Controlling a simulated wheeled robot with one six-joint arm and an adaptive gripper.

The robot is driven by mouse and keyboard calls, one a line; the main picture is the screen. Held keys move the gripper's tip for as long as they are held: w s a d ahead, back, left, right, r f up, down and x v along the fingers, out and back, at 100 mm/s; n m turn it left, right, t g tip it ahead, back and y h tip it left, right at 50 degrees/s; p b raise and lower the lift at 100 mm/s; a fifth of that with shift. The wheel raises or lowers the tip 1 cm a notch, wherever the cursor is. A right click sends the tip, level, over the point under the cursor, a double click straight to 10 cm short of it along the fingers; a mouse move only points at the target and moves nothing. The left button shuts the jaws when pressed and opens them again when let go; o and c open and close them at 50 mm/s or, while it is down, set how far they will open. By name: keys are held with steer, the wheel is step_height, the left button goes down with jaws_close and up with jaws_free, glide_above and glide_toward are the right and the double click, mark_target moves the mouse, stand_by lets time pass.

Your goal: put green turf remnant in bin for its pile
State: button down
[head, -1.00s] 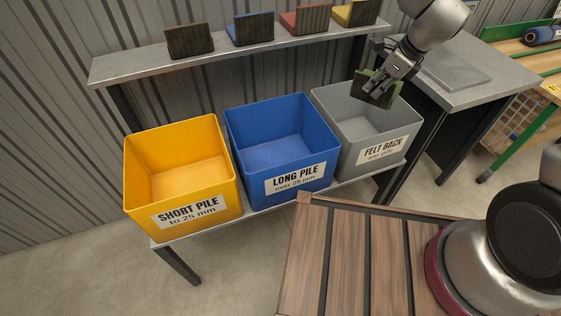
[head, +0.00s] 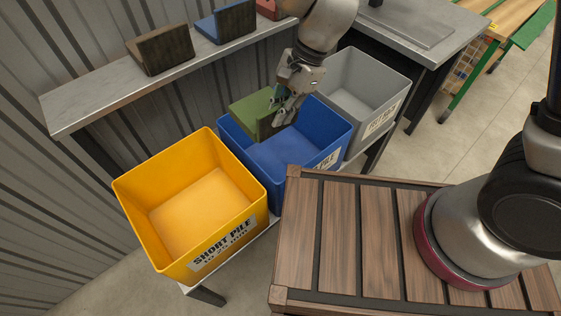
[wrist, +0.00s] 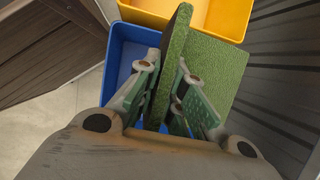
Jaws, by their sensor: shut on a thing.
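My gripper (head: 283,108) is shut on the green turf remnant (head: 254,112), an L-shaped piece with a green face. It holds the remnant above the back part of the blue bin (head: 300,170), labelled LONG PILE. In the wrist view the remnant (wrist: 218,75) sits between the fingers (wrist: 165,100), with the blue bin (wrist: 122,62) below. The yellow bin (head: 190,205), labelled SHORT PILE to 25 mm, is on the left. The grey bin (head: 365,90) is on the right, its label only partly readable. All three bins look empty where their insides show.
A grey shelf (head: 95,98) behind the bins carries a dark brown sample (head: 162,50), a blue-backed sample (head: 226,22) and part of a red one (head: 268,9). A slatted wooden deck (head: 335,240) lies in front. A grey worktop (head: 425,30) stands at the back right.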

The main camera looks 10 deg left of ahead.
steer(key=shift+d+f, duration=0.1)
steer(key=shift+f, duration=0.05)
steer(key=shift+n, duration=0.3)
step_height(320, 180, down, 28)
steer(key=shift+r, duration=0.15)
steer(key=c, duration=1.5)
jaws_free()
steer(key=v, duration=1.2)
